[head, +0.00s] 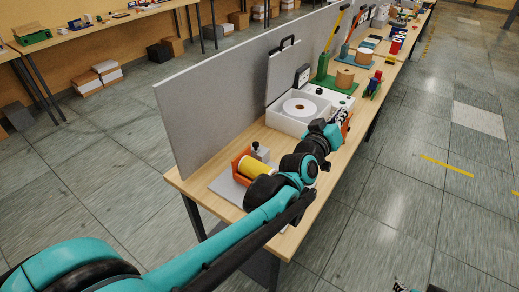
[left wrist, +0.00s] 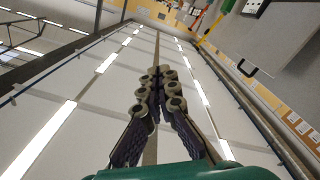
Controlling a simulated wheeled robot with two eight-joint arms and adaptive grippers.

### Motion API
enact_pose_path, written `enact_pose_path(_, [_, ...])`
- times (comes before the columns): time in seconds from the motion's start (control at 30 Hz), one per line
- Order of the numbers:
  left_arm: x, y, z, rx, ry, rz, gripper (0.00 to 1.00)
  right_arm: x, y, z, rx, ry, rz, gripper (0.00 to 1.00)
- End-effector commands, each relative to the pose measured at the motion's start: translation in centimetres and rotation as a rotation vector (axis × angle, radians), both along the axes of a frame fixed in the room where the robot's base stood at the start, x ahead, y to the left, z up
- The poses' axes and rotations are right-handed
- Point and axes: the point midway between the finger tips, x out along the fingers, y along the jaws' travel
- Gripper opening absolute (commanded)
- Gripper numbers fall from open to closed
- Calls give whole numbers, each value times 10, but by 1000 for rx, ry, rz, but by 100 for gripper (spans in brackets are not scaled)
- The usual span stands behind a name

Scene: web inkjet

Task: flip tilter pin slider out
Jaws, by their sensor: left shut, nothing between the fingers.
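My left gripper (head: 345,121) is at the right front corner of the white box (head: 292,124) on the bench. Its dark fingers meet at the tips in the left wrist view (left wrist: 158,82), with nothing between them. A device with an orange frame and a yellow roll (head: 256,168) sits on a grey plate at the near end, partly hidden by my left arm. The white box has a raised grey lid (head: 282,72) and holds a white roll (head: 299,109). I cannot make out a pin slider. A small part of what may be my right gripper shows at the bottom edge.
A tall grey panel (head: 205,112) runs along the bench's back. Beyond the box stand a green stand with a yellow-handled lever (head: 322,68), a tan spool (head: 345,77) and a small red, green and blue item (head: 373,84). The floor right of the bench is open.

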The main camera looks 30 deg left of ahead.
Motion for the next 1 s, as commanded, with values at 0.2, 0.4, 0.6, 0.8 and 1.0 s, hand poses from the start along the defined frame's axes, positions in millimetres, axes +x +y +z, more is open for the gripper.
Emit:
enact_pose_path(0.2, [77, 55, 39, -330, -354, 290, 0, 0, 0, 13, 0, 0, 0, 40])
enact_pose_path(0.4, [88, 121, -22, -601, -584, 667, 0, 0, 0, 23, 0, 0, 0, 40])
enact_pose_path(0.6, [52, 157, -147, -776, -698, 1081, 0, 0, 0, 31, 0, 0, 0, 40])
enact_pose_path(0.8, [11, 161, -239, -836, -723, 1358, 0, 0, 0, 36, 0, 0, 0, 40])
enact_pose_path(1.0, [-3, 159, -264, -844, -726, 1438, 0, 0, 0, 36, 0, 0, 0, 40])
